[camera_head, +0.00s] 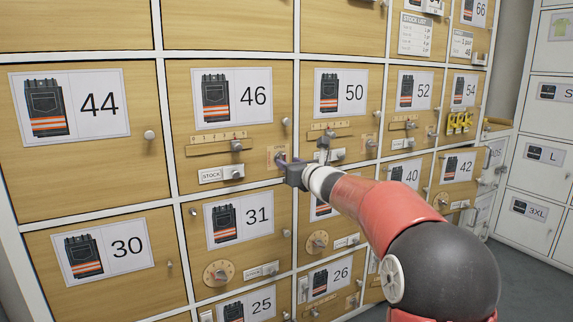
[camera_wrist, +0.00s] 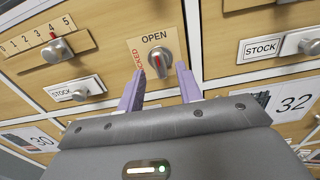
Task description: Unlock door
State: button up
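A grey lock knob (camera_wrist: 163,60) sits on a small plate at the lower right of the door numbered 46 (camera_head: 232,97). The plate reads OPEN above the knob and LOCKED in red at its left. A red mark on the knob runs roughly up and down in the wrist view; I cannot tell which word it points to. My gripper (camera_wrist: 160,72) is open, its two purple fingers apart with the tips just short of the knob, one on each side. In the head view, my gripper (camera_head: 286,167) partly hides the plate.
On door 46, a numbered slider (camera_wrist: 57,50) and a STOCK slider (camera_wrist: 79,93) lie left of the knob. Door 50 (camera_head: 341,92) is to the right, with its own sliders. White-framed lockers stand at far right.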

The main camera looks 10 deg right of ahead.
jog(key=v, duration=0.4)
jog(key=shift+s+d, duration=0.15)
jog(key=shift+s, duration=0.25)
jog(key=s+a+f+n+g+y+p, duration=0.1)
jog(key=s+a+n+g+p, duration=0.15)
jog(key=s+a+n, duration=0.5)
jog(key=s+a+f+n+g+y+p, duration=0.1)
jog(key=s+a+n+g, duration=0.3)
jog(key=s+n, duration=0.65)
jog(key=s+d+f+n+g+h+p, duration=0.1)
jog(key=s+d+f+n+h, duration=0.1)
jog(key=s+n, duration=0.3)
jog(key=s+d+f+n+g+h+p, duration=0.1)
jog(key=s+d+f+n+g+h, duration=0.1)
jog(key=s, duration=0.9)
jog(key=s+d+f+n+g+h+p, duration=0.1)
jog(key=s+d+f+n+g+h, duration=0.1)
jog(key=s+d+f+n, duration=0.3)
jog(key=s+f+n+h, duration=0.1)
jog(key=s+f+n, duration=0.1)
jog(key=s, duration=0.1)
jog(key=shift+n+h, duration=0.3)
jog(key=shift+r, duration=0.1)
